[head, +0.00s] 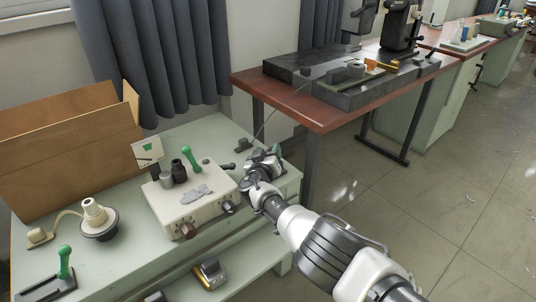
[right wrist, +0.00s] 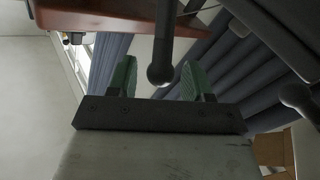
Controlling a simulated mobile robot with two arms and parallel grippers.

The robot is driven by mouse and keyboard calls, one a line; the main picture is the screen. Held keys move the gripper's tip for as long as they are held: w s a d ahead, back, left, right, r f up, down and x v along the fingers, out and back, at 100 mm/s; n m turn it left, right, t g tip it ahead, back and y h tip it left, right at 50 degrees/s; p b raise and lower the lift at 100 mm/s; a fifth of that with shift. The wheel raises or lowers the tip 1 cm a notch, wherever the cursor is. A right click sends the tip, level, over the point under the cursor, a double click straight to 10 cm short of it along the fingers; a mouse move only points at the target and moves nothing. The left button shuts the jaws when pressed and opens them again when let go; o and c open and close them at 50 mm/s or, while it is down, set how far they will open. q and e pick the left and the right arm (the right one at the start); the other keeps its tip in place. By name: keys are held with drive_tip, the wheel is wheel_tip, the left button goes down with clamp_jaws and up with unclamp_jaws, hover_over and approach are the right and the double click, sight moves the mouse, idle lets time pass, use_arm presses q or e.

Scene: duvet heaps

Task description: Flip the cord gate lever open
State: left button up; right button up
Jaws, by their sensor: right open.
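My right gripper (head: 264,160) is at the right end of the pale green bench, beside the cream box. In the right wrist view my right gripper (right wrist: 158,68) is open, its green-padded fingers spread apart. A dark rod with a ball end (right wrist: 161,72), which looks like a lever, shows between the fingers; I cannot tell whether they touch it. A small dark fitting (head: 243,145) with a thin cord rising from it stands at the bench's back edge, just behind the gripper. Which part is the cord gate lever is unclear in the head view. My left gripper is not in view.
The cream box (head: 190,205) carries a green-handled lever (head: 190,158), dark cylinders and a grey cloth-like piece. A cardboard box (head: 65,150), a white-and-black round device (head: 97,220) and another green-handled lever (head: 64,262) are left. A red-brown table (head: 320,115) stands behind.

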clamp_jaws()
